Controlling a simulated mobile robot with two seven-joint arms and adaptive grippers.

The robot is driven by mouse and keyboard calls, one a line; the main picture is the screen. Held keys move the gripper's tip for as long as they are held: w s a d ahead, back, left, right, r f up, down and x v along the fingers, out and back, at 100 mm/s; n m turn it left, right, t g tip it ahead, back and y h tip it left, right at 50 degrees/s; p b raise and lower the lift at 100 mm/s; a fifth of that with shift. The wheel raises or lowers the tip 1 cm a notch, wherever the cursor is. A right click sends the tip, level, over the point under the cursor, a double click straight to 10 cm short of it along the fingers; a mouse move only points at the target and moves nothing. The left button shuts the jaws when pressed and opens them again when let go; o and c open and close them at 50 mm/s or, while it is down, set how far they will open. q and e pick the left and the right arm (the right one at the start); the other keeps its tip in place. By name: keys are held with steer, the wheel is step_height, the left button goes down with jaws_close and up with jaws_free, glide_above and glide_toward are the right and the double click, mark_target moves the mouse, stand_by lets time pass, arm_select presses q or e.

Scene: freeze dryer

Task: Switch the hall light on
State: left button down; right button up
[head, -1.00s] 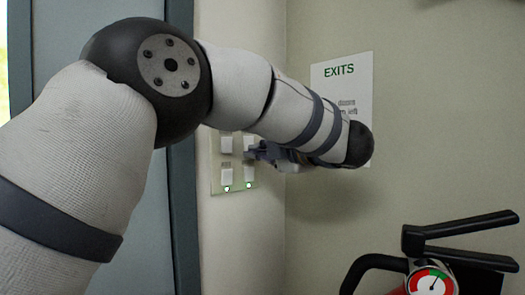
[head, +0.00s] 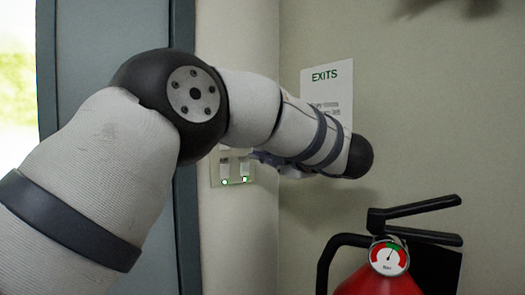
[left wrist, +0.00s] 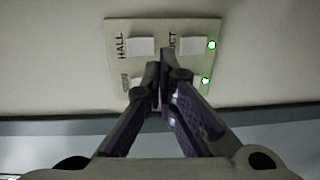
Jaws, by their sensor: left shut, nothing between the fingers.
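The light switch panel (head: 232,183) is on the wall beside the door frame. The left wrist view shows it turned sideways, with white rocker switches. The HALL switch (left wrist: 140,47) is at its upper left, with no lit lamp visible beside it. A second switch (left wrist: 193,47), its label partly hidden and ending in "UCT", has a lit green lamp beside it. A lower lamp is also green. My left gripper (left wrist: 163,66) is shut and empty, its tips over the panel's middle, between the switches. Contact cannot be told. In the head view my arm hides the panel's top.
A red fire extinguisher (head: 378,284) with black handles and a gauge stands at the lower right. An EXITS sign (head: 325,88) hangs on the wall, partly behind my forearm. The grey-blue door (head: 110,30) and its frame are at the left.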

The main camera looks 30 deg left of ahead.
arm_select(q)
steer(key=f+v, duration=0.2)
steer(key=v, duration=0.7)
steer(key=shift+d+r, duration=0.1)
